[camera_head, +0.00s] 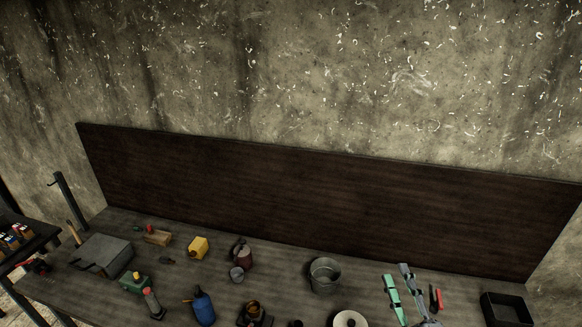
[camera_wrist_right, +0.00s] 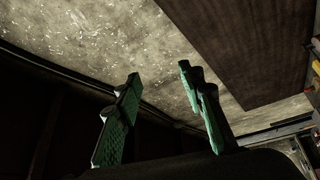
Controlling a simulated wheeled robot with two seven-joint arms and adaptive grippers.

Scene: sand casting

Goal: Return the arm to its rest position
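My right gripper (camera_head: 397,271) shows at the lower right of the head view, over the workbench (camera_head: 340,307). Its two green-padded fingers stand apart with nothing between them. In the right wrist view the open fingers (camera_wrist_right: 158,70) point up toward the stained wall, with only background between them. My left gripper is not in view.
A metal bucket (camera_head: 324,275) stands left of my right gripper. A red-handled tool (camera_head: 438,299) and a black tray (camera_head: 506,310) are to its right. A grey box (camera_head: 103,255), yellow container (camera_head: 198,248) and blue bottle (camera_head: 203,308) are farther left. A dark backboard (camera_head: 300,205) rises behind.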

